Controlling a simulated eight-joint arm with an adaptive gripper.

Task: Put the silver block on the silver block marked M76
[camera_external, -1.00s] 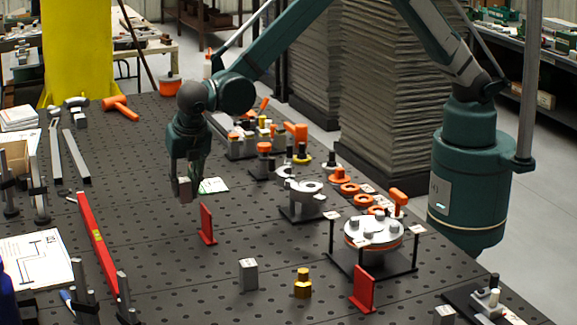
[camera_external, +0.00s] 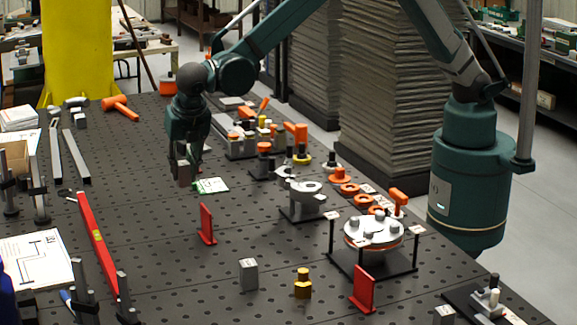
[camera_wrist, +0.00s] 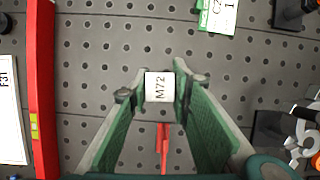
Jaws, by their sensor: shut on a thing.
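My gripper (camera_external: 184,168) is shut on a silver block (camera_external: 183,176) and holds it above the table, left of the green-edged card. In the wrist view, the held block (camera_wrist: 159,88) sits between the fingertips and shows a white label reading M72. Another silver block (camera_external: 248,274) stands upright on the table at the front centre, left of the brass part. A further silver block (camera_external: 444,315) is partly cut off at the bottom right edge. I cannot read M76 on either one.
A red upright plate (camera_external: 207,224) stands between my gripper and the front silver block. A brass part (camera_external: 303,284), another red plate (camera_external: 363,290) and a flange on a stand (camera_external: 372,236) are to the right. A long red bar (camera_external: 97,245) lies left. Perforated table between is largely clear.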

